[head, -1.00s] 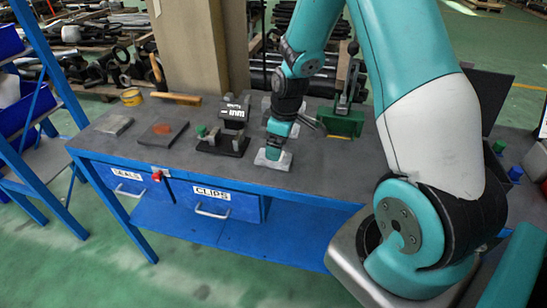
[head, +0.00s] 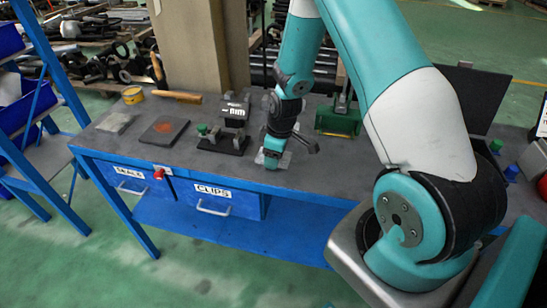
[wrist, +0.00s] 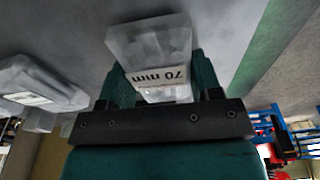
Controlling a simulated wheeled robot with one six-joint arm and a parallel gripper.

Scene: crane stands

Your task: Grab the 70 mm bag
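The 70 mm bag (wrist: 152,62) is a clear, pale bag with a white label reading "70 mm", upside down in the wrist view. In the head view, its pale edge (head: 262,159) shows under my gripper (head: 271,158) near the bench's front edge. In the wrist view the teal fingers of my gripper (wrist: 163,82) stand apart, one on each side of the bag. A narrow gap seems to show beside the left finger; the fingertips are partly hidden.
Another clear bag with a label (wrist: 40,92) lies to the left in the wrist view. A blue rack stands at left.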

